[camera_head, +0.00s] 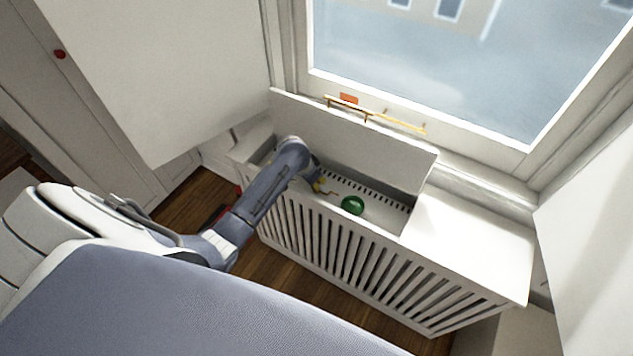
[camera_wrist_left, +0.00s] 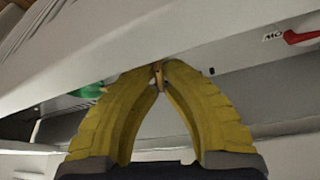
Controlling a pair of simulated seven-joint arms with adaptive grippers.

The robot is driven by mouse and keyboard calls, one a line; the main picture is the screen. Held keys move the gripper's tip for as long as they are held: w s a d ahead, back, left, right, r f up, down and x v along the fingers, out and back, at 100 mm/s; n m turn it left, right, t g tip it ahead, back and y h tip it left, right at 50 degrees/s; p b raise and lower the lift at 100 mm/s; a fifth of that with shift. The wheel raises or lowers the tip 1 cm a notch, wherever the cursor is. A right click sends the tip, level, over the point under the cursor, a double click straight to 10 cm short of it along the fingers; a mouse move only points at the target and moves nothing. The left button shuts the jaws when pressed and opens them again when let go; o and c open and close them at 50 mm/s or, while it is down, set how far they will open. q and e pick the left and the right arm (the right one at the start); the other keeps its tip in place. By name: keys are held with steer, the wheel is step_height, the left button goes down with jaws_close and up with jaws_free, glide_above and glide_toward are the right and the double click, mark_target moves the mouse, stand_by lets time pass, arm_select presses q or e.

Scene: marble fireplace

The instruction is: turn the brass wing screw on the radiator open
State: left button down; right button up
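The radiator sits under a white slatted cover (camera_head: 345,255) whose lid (camera_head: 350,140) stands raised. My left arm reaches over its front edge, and my left gripper (camera_head: 319,187) is inside the opening, mostly hidden by the arm in the head view. In the left wrist view the yellow fingers (camera_wrist_left: 159,68) come together at their tips. A small brass piece, seemingly the brass wing screw (camera_wrist_left: 158,80), shows between the tips; its wings are largely hidden. A green round knob (camera_head: 352,205) lies right of the gripper in the head view; it also shows in the wrist view (camera_wrist_left: 90,91).
The raised lid stands close behind the gripper, and the slatted front is close before it. A brass rail (camera_head: 375,115) and an orange label (camera_head: 348,98) are at the window sill. The cover's right top (camera_head: 470,235) is clear.

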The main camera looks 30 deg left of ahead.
arm_select(q)
steer(key=shift+f+n+y, duration=0.1)
steer(key=shift+n+y, duration=0.4)
steer(key=shift+n, duration=0.7)
steer(key=c, duration=1.5)
jaws_free()
steer(key=shift+v, duration=6.05)
steer(key=shift+s+f, duration=0.1)
steer(key=shift+s, duration=0.05)
